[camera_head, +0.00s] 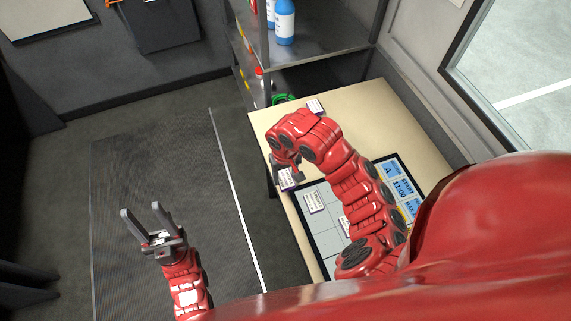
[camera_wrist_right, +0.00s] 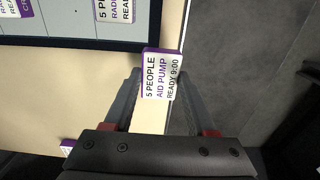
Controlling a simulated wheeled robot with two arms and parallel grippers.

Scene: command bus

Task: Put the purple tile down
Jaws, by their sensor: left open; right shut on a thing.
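The purple tile (camera_wrist_right: 162,77), a white card with purple edging reading "5 PEOPLE AID PUMP READY 9:00", is between the fingers of my right gripper (camera_wrist_right: 161,84), which is shut on it. In the head view this tile (camera_head: 289,179) shows at the table's left edge, below my right gripper (camera_head: 287,170), partly hidden by it. I cannot tell whether it touches the table. My left gripper (camera_head: 143,209) is open and empty above the floor, left of the table.
A dark-framed grid board (camera_head: 319,243) with several tiles lies on the cream table (camera_head: 372,115), partly hidden by my right arm. Another tile (camera_head: 315,106) lies near the table's far edge. A shelf (camera_head: 320,57) with blue bottles stands behind. The floor left of the table is clear.

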